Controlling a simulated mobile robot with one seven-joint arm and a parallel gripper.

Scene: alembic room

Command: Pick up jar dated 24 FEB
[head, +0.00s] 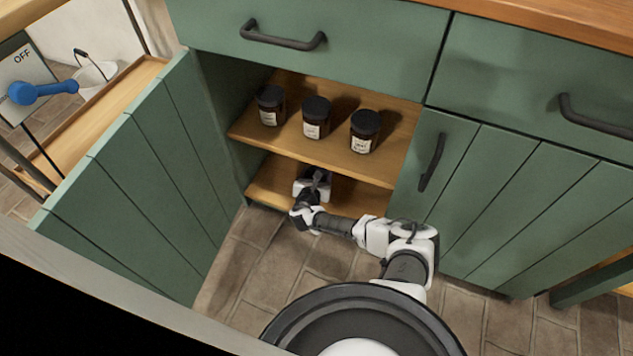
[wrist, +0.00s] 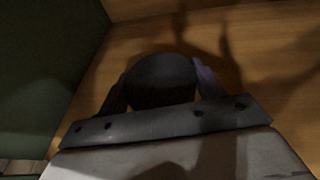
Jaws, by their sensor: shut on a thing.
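My gripper (head: 316,180) reaches into the lower shelf of the open green cabinet. In the wrist view my gripper (wrist: 160,85) is shut on a dark round-lidded jar (wrist: 160,78), with one finger on each side of it. The label of this jar is hidden, so its date cannot be read. On the upper shelf stand three dark jars with black lids and white labels: a left jar (head: 270,105), a middle jar (head: 316,118) and a right jar (head: 364,131). Their label writing is too small to read surely.
The upper shelf (head: 290,146) overhangs my gripper. The open cabinet door (head: 140,180) stands to the left, and a closed door (head: 480,200) to the right. A blue-handled switch marked OFF (head: 40,92) and a white bucket (head: 95,75) are at far left.

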